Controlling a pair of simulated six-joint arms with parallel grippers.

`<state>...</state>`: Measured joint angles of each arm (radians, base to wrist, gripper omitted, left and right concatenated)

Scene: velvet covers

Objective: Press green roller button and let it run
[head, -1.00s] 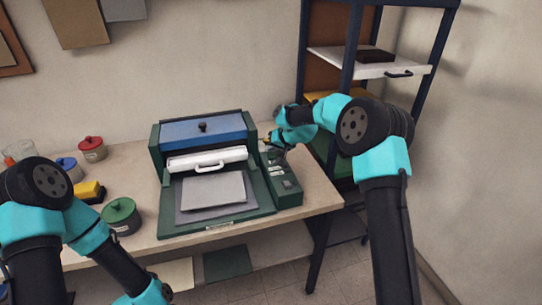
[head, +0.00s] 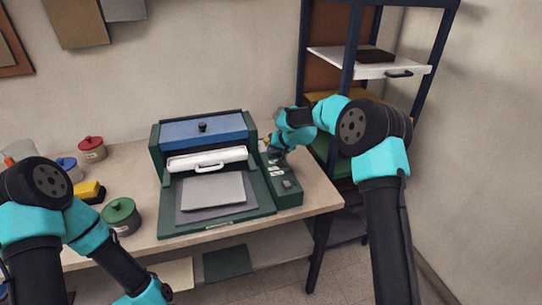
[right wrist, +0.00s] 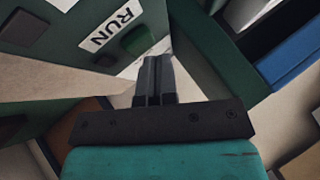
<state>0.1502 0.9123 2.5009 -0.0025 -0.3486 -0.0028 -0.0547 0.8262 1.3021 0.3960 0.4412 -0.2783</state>
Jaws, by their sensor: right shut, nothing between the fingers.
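The green roller button (right wrist: 137,40) shows in the right wrist view as a small dark green knob beside a white RUN label (right wrist: 110,30). It sits on the dark green control box (head: 287,196) at the right side of the press (head: 203,131). My right gripper (right wrist: 155,60) is shut and empty, its fingertips close to the button, just right of and below it in that view. I cannot tell whether they touch. In the head view my right gripper (head: 276,157) is over the far part of the control box. My left arm is at the lower left, its gripper out of the frame.
A green-lidded pot (head: 121,215), a yellow block (head: 88,190) and other pots stand at left on the bench (head: 155,236). A dark-framed shelf (head: 349,60) stands behind my right arm.

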